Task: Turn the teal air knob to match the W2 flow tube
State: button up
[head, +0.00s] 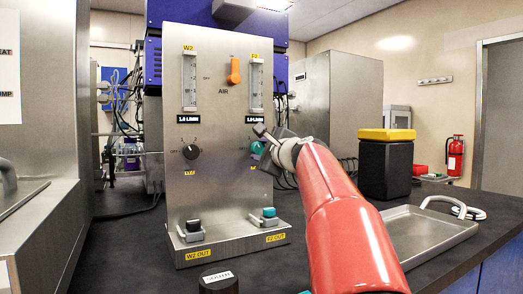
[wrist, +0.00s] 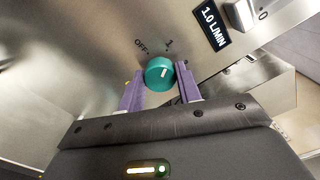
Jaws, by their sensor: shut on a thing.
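The teal air knob (wrist: 159,73) sits on the steel panel, with a white pointer mark aimed up and slightly right, near a "1" mark; "OFF" is printed to its upper left. My gripper (wrist: 158,82) has its purple fingers on both sides of the knob, shut on it. In the head view the teal knob (head: 257,148) is partly hidden by my gripper (head: 262,152). The W2 flow tube (head: 190,80) stands at the panel's upper left; the other flow tube (head: 256,76) is at the upper right. Their float levels are too small to read.
A black knob (head: 192,151) is at the panel's left. An orange lever (head: 234,70) sits between the tubes. Two outlet valves, black (head: 193,228) and teal (head: 268,214), are on the panel base. A metal tray (head: 430,236) and a yellow-topped black container (head: 386,168) are at right.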

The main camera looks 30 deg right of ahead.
jog(key=o, duration=1)
jog(key=s+b, duration=0.2)
jog(key=s, duration=0.6)
jog(key=shift+d, duration=0.15)
jog(key=shift+w, duration=0.1)
